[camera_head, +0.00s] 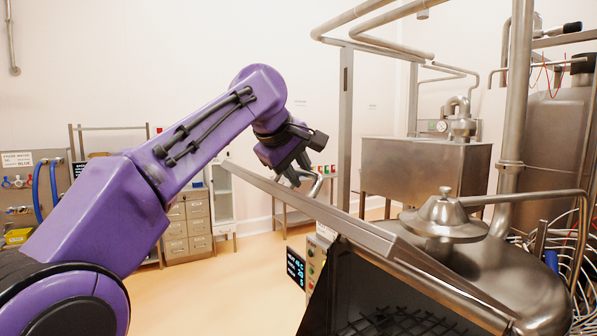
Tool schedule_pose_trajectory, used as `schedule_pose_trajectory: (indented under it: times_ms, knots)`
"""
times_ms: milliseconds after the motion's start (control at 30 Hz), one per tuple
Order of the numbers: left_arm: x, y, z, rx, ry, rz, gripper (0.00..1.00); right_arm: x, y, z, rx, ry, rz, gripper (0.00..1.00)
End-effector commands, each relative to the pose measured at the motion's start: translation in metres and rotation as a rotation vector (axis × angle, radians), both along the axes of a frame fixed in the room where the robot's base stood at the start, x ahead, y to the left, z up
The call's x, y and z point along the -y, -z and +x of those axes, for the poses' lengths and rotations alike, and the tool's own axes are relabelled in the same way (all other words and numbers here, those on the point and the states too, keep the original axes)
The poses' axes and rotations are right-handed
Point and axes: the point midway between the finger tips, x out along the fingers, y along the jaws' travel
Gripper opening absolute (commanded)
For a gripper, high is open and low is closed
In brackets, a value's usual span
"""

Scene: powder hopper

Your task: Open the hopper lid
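The hopper (345,290) stands at the bottom centre, with its dark inside and a grate (400,322) showing. Its steel lid (345,222) shows nearly edge-on as a long slanting panel, tilted up from the hopper, its far end high at the left. A curved metal handle (317,185) stands out from the lid's upper side. My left gripper (294,174) reaches in from the left above the lid, with its fingertips at the handle. The fingers overlap the handle, so I cannot tell whether they are closed around it. My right gripper is not in view.
A small control panel with a lit display (296,268) is at the hopper's left side. A domed steel vessel (450,235) with pipes stands close on the right. A steel tank (425,168) is behind. Drawers (187,225) stand at the back left; the floor between is clear.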

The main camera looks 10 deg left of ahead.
Motion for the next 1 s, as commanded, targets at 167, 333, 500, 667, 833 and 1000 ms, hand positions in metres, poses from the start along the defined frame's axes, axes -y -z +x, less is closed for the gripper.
schedule_pose_trajectory:
  times_ms: [167, 333, 500, 667, 833, 1000]
  knots:
    - [-0.005, -0.02, -0.018, 0.004, 0.0, -0.002, 0.27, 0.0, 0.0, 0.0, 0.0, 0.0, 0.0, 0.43]
    - [-0.014, -0.049, -0.046, 0.004, 0.0, -0.001, 0.27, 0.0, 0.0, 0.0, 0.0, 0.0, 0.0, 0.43]
    - [-0.02, -0.069, -0.066, 0.002, 0.001, -0.002, 0.27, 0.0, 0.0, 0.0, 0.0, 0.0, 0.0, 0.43]
    - [-0.021, -0.074, -0.072, 0.001, 0.001, -0.002, 0.27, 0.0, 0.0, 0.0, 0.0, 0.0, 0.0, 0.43]
    - [-0.021, -0.074, -0.071, 0.0, 0.001, -0.001, 0.27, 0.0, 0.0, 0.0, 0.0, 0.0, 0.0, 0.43]
    - [-0.019, -0.074, -0.071, 0.001, 0.003, -0.001, 0.27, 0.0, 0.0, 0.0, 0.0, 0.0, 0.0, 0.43]
